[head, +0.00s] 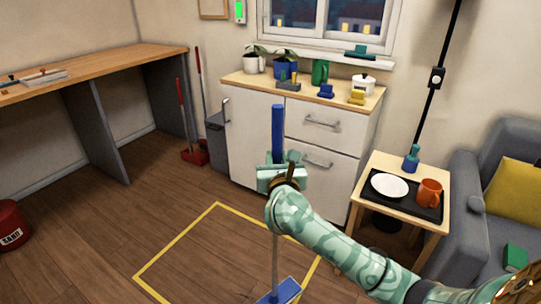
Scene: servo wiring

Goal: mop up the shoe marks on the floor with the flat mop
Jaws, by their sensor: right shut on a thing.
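The flat mop has a blue grip (277,125), a thin grey pole and a blue mop head (280,291). The pole is nearly upright, and the head shows at the bottom edge of the head view, inside the front right part of the yellow floor outline (170,249). My right gripper (278,173) is shut on the mop at the lower end of its grip. My right forearm covers part of the floor to the right. I cannot make out shoe marks on the visible brown floor. My left gripper is not in view.
A white cabinet (255,125) with plants stands behind the mop. A side table (381,216) with a tray, plate and orange mug stands right, by a grey sofa (475,225). A red sand bucket (12,225) stands left. Floor inside the outline looks clear.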

